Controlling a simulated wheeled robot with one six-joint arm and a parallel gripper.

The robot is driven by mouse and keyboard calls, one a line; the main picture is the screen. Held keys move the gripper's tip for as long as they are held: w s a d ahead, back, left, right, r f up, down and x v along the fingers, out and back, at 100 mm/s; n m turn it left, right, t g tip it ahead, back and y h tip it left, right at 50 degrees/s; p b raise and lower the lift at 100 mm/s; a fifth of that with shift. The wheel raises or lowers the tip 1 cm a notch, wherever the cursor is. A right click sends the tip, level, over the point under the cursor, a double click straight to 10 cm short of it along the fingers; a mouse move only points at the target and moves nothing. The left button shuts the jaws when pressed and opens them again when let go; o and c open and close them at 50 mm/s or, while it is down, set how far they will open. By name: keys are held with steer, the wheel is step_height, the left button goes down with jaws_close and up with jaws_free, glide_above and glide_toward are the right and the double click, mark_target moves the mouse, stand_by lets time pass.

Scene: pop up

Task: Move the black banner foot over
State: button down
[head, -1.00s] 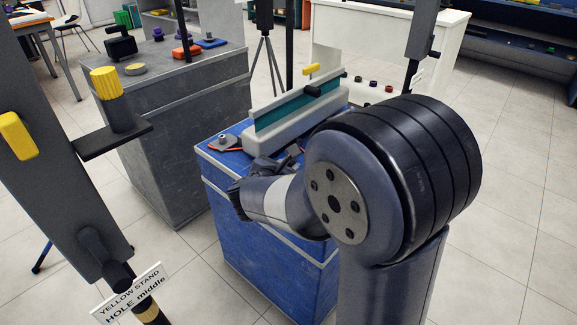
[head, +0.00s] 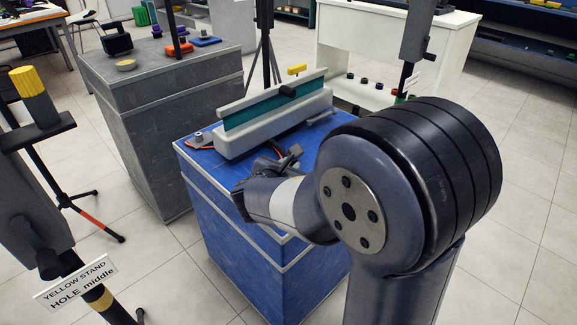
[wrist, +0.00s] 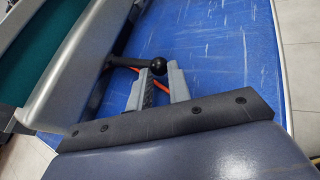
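A banner unit with a pale grey case (head: 262,137) and teal panel (head: 262,108) stands on the blue cabinet (head: 222,165). In the wrist view, a black rod with a ball end (wrist: 130,62), which looks like the black banner foot, sticks out from the side of the pale grey case (wrist: 75,60). My gripper (wrist: 158,75) is open, its two grey fingers apart, with the ball end at or just beyond the fingertips. I cannot tell whether they touch. In the head view my gripper (head: 285,158) is low in front of the case; the rod is not distinct there.
A small grey knob with an orange strip (head: 198,139) lies left of the case. A yellow piece (head: 297,69) and black knob (head: 288,91) are at its top. A grey cabinet (head: 150,130) is left; a labelled yellow stand (head: 75,283) is in front left.

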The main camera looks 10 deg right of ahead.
steer(key=c, duration=2.1)
jaws_free()
steer(key=shift+s+d, duration=0.1)
steer(key=shift+d, duration=0.25)
steer(key=shift+o, duration=0.7)
steer(key=shift+a, duration=0.15)
steer(key=o, duration=0.7)
steer(key=shift+a, duration=0.1)
steer(key=p+v, duration=0.3)
steer(key=v, duration=0.6)
steer(key=shift+s+a+r+p, duration=0.1)
steer(key=shift+a+r+p, duration=0.1)
steer(key=shift+p, duration=0.1)
steer(key=shift+s+a+r, duration=0.1)
steer(key=shift+s+a, duration=0.1)
steer(key=shift+s, duration=0.4)
